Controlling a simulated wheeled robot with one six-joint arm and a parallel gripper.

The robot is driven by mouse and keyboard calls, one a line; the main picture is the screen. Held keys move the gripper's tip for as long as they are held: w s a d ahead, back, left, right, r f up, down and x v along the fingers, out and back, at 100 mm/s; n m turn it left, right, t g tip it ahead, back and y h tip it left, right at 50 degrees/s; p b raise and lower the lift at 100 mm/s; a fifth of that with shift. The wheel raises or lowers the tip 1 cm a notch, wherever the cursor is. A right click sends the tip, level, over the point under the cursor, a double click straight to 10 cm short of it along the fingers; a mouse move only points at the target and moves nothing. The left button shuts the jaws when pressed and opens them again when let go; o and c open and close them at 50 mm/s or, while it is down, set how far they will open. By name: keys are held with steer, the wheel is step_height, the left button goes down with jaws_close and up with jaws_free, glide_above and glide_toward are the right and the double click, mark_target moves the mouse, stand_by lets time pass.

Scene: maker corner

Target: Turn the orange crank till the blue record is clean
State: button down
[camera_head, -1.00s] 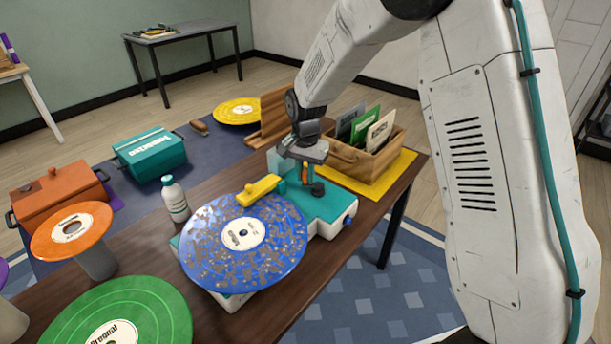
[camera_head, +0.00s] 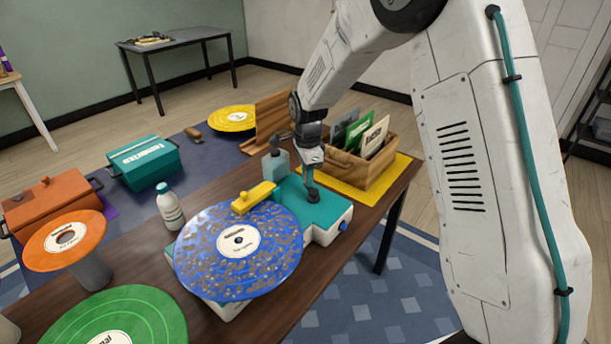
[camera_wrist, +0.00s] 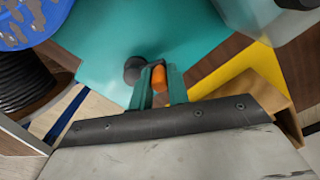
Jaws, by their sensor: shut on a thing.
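The blue record (camera_head: 200,262) lies on the teal and white machine (camera_head: 325,212), its face spotted with grey-brown dirt patches. It also shows at the upper left of the wrist view (camera_wrist: 35,25). A yellow arm (camera_head: 254,197) reaches over the record's far edge. My gripper (camera_head: 311,178) is over the machine's top, beside the record. In the wrist view its teal fingers (camera_wrist: 160,85) are shut on the orange crank handle (camera_wrist: 158,78). The crank's dark round hub (camera_wrist: 135,69) is just left of the fingers. In the head view my gripper hides the orange handle.
A white bottle (camera_head: 170,207), an orange record on a stand (camera_head: 90,240) and a green record (camera_head: 150,310) are on the left of the table. A wooden crate of sleeves (camera_head: 375,170) stands on a yellow mat (camera_head: 403,172) behind the machine.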

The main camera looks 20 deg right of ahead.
steer(key=shift+w+d+r+m, duration=0.1)
steer(key=shift+w+d+m, duration=0.05)
steer(key=shift+m, duration=0.35)
steer(key=c, duration=1.3)
jaws_free()
steer(key=shift+c, duration=0.2)
step_height(320, 180, up, 8)
steer(key=shift+f, duration=0.1)
